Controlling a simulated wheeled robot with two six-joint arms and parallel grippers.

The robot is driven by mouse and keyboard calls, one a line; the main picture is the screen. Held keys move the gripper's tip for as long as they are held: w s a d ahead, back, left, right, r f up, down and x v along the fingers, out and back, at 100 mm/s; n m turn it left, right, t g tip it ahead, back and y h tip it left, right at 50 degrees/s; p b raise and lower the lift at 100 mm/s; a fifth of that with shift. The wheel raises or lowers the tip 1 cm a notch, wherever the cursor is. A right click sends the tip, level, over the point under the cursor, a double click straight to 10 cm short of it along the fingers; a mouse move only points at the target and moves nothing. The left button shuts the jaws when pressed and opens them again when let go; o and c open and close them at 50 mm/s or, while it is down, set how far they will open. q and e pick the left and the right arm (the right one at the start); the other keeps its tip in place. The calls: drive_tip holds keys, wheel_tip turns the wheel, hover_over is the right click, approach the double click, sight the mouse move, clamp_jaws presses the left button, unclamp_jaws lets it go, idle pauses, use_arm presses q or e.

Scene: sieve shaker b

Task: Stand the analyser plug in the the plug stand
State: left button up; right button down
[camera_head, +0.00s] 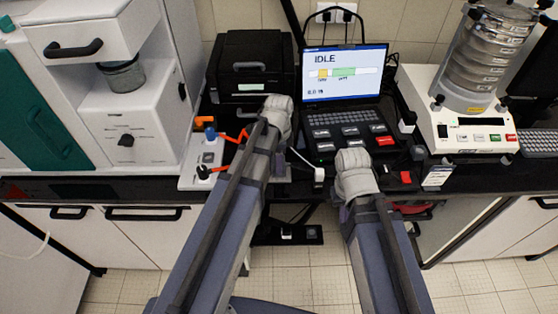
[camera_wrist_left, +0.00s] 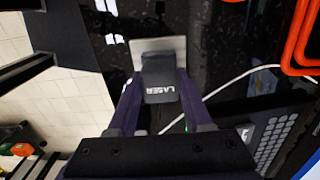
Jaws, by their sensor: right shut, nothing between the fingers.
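In the left wrist view a dark grey plug (camera_wrist_left: 160,91) marked LASER, apparently the analyser plug, sits between the fingers of my left gripper (camera_wrist_left: 162,80). The fingers lie against both its sides. A light grey plate (camera_wrist_left: 170,45), possibly the plug stand, shows directly beyond it near the bench edge; I cannot tell whether the plug is seated in it or above it.
A laptop (camera_head: 345,85) showing IDLE stands behind my grippers. A white cable (camera_wrist_left: 235,78) runs across the dark bench. Orange tubing (camera_wrist_left: 300,40) and a white panel (camera_head: 203,160) lie to the left. A small white block (camera_head: 319,177) is near the front edge. The sieve shaker (camera_head: 470,120) stands right.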

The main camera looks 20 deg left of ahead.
use_arm(q)
drive_tip(key=o, duration=0.5)
drive_tip(key=shift+r, duration=0.2)
wheel_tip(320, 180, up, 8)
drive_tip(key=p, duration=0.8)
drive_tip(key=shift+f, duration=0.2)
drive_tip(key=shift+f, duration=0.1)
drive_tip(key=s+d+f+n+b, duration=0.1)
drive_tip(key=s+d+n, duration=0.2)
drive_tip(key=s, duration=0.1)
drive_tip(key=s+d+f+n+b, duration=0.2)
drive_tip(key=s+d+n, duration=0.2)
drive_tip(key=s, duration=0.1)
drive_tip(key=s+d+f+n+y+b, duration=0.1)
drive_tip(key=s+d+n+b, duration=0.1)
drive_tip(key=s+d+n, duration=0.1)
drive_tip(key=shift+s+d+f+n, duration=0.15)
drive_tip(key=shift+s+n, duration=0.1)
drive_tip(key=shift+s, duration=0.35)
drive_tip(key=shift+s+d+f+n, duration=0.1)
drive_tip(key=shift+s+n, duration=0.15)
drive_tip(key=shift+s, duration=0.3)
